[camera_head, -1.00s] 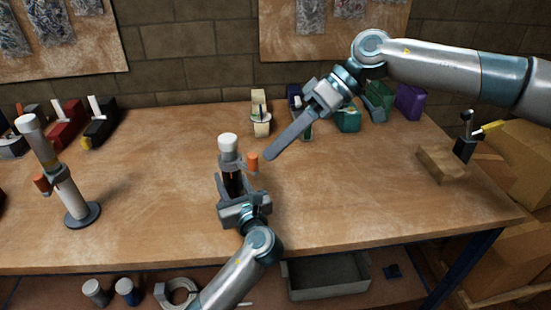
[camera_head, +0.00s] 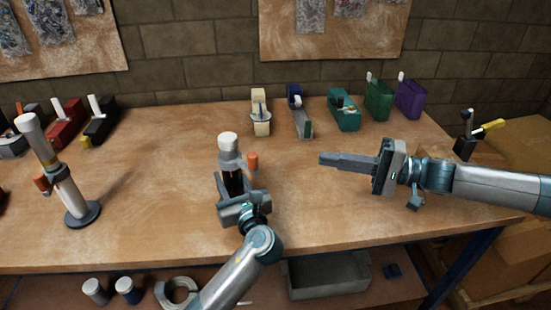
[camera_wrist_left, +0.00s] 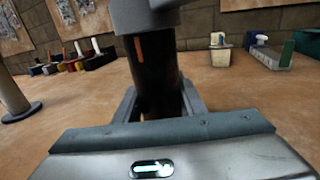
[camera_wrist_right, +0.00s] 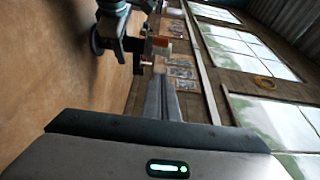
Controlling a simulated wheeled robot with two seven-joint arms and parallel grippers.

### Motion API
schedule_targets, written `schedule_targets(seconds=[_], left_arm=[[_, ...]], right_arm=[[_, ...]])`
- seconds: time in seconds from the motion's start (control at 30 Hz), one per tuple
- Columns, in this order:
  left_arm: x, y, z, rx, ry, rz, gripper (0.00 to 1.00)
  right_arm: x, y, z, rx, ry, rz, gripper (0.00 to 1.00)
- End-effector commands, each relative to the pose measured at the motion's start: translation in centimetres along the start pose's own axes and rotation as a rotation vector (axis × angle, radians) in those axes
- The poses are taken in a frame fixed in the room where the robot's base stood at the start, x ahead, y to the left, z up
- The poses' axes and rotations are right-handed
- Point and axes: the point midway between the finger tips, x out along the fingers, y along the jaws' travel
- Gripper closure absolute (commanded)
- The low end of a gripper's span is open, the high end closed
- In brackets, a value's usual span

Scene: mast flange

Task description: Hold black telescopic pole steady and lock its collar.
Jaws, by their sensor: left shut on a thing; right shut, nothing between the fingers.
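The black telescopic pole (camera_head: 233,183) stands upright near the middle of the bench, with a white upper section (camera_head: 228,140). A grey collar (camera_head: 231,160) sits around it, with an orange lever (camera_head: 253,161) standing out on its right. My left gripper (camera_head: 228,185) is shut on the black section below the collar. The left wrist view shows the pole (camera_wrist_left: 157,80) between its fingers, with an orange stripe on it. My right gripper (camera_head: 323,158) is shut and empty, pointing left, apart from the lever on its right. The right wrist view shows its closed fingers (camera_wrist_right: 165,97).
A white pole with an orange lever (camera_head: 55,162) stands on a round base at the left. Tape dispensers and coloured holders (camera_head: 343,110) line the back. A toggle clamp (camera_head: 466,140) is at the right. The bench (camera_head: 310,215) is clear around the pole's right side.

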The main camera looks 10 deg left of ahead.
Motion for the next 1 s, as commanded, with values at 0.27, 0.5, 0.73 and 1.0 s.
schedule_targets(seconds=[0.27,0.5,0.73,1.0], left_arm=[[0.0,0.0,0.0,0.000,0.000,0.000,1.00],[0.0,0.0,0.0,0.000,0.000,0.000,1.00],[0.0,0.0,0.0,0.000,0.000,0.000,1.00],[0.0,0.0,0.0,0.000,0.000,-0.001,1.00]], right_arm=[[-0.1,0.1,-0.1,0.007,0.006,-0.001,1.00],[0.3,0.1,0.0,0.006,0.004,-0.001,1.00],[2.4,0.1,0.0,0.006,0.002,-0.002,1.00],[6.9,0.1,0.0,0.007,0.000,-0.002,1.00]])
